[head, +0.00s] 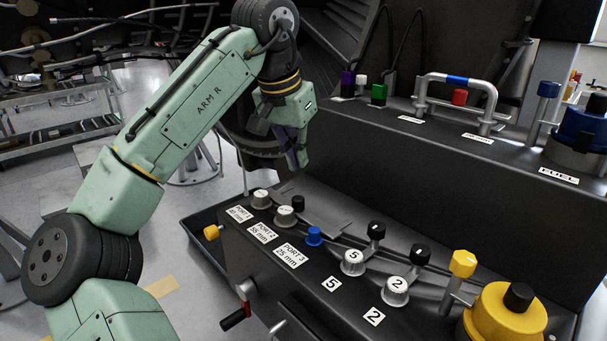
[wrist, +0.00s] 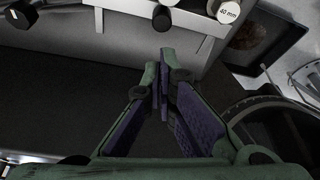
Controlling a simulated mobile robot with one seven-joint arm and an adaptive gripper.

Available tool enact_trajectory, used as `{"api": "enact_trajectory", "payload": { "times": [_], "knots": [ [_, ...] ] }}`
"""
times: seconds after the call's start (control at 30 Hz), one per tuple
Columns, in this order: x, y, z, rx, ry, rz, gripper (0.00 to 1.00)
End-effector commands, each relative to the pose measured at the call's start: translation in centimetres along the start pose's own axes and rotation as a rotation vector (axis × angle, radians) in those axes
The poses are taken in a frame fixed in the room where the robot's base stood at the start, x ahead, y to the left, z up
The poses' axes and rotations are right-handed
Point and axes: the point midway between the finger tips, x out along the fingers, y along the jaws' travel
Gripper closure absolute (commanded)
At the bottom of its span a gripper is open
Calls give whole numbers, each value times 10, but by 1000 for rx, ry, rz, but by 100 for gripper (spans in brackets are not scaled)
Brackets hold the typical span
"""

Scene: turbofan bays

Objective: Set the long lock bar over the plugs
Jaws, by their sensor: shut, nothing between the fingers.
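My gripper (head: 299,162) is shut and empty, pointing down above the far left end of the dark console. In the wrist view its fingertips (wrist: 165,62) are together. Two pale-topped round plugs, at PORT 1 (head: 261,199) and PORT 2 (head: 285,216), and a blue plug at PORT 3 (head: 314,236) stand in a row on the console. A pale plug marked 40 mm shows in the wrist view (wrist: 228,11). A grey bar with a blue band (head: 458,79) stands on the upper shelf around a red-capped piece. I cannot tell whether it is the long lock bar.
Knobs marked 5 (head: 353,262) and 2 (head: 396,291) stand right of the plugs. A yellow cap (head: 506,314) is at the front right. A blue fuel cap (head: 582,127) and purple and green connectors (head: 379,95) are on the shelf. A black tray (head: 205,234) lies left.

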Motion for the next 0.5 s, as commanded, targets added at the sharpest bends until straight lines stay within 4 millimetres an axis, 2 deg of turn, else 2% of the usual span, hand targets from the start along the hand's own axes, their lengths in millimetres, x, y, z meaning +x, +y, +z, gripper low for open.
{"api": "enact_trajectory", "payload": {
  "times": [0.1,0.2,0.5],
  "knots": [
    [-20,1,-1,1,3,0,100],
    [-30,0,-1,1,3,1,100],
    [-37,1,-1,2,2,1,100]
  ]
}}
